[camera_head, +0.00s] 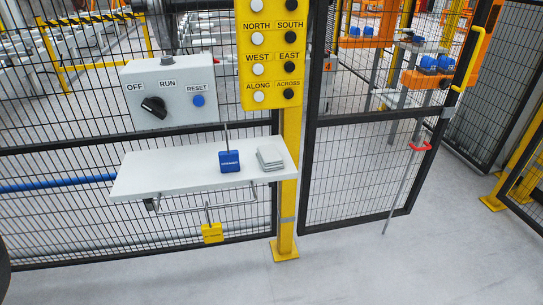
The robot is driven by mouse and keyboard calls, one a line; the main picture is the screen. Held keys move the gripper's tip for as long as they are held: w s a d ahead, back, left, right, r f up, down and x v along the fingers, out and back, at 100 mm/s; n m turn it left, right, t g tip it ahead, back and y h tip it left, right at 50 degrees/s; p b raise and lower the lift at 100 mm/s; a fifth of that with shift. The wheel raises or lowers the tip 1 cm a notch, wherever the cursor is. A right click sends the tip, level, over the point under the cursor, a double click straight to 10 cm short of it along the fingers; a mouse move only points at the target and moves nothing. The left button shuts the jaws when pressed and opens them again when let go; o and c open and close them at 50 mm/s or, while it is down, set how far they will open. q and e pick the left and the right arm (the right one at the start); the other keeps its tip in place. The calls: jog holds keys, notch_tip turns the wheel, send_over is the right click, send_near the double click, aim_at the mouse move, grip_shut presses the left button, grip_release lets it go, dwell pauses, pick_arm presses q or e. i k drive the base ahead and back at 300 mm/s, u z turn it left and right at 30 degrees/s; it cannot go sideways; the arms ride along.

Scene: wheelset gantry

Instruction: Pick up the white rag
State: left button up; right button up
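A folded white-grey rag (270,158) lies flat in a small stack near the right end of a white shelf (150,178). A blue block-shaped item (229,161) with a small label and a thin upright rod stands on the shelf just left of the rag, with a narrow gap between them. Neither of my grippers shows in the head view. Only a dark rounded shape is cut off at the left edge, and I cannot tell what it is.
A grey control box (168,93) with a black knob and a yellow button panel (271,50) are above the shelf. A yellow post (286,215) stands by the shelf's right end. A yellow tag (212,233) hangs from a rail below. Mesh fence stands behind; the front floor is clear.

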aim_at(270, 158)
jog(key=k, duration=0.65)
jog(key=z, duration=0.7)
jog(key=i, duration=0.6)
jog(key=z, duration=0.7)
jog(key=i, duration=0.95)
jog(key=u, duration=0.45)
